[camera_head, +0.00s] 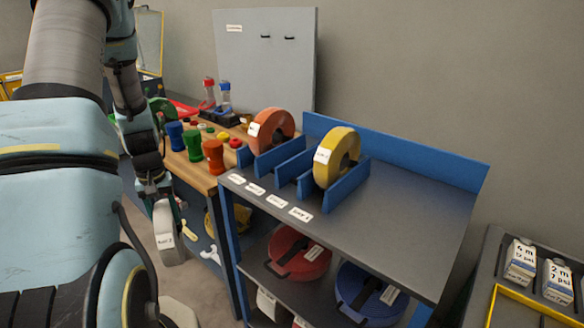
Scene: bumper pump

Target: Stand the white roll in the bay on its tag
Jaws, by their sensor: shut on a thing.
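My gripper (160,188) hangs in front of the wooden bench, left of the grey rack. It is shut on the white roll (171,246), which shows edge-on below the fingers with a dark-printed label too small to read surely. The roll is held in the air, apart from the rack. The rack top (395,215) has blue dividers (345,188) forming bays, with several white tags (300,215) along its front edge; their print is too small to read. An orange roll (271,131) and a yellow roll (337,157) stand upright among the dividers, with space between them.
The bench left of the rack holds red, blue and green knobs (213,156) and two bottles (224,98). Red (299,255) and blue (370,293) round cases sit on the lower shelf. A cart with white boxes (521,260) stands right. The rack top's right side is clear.

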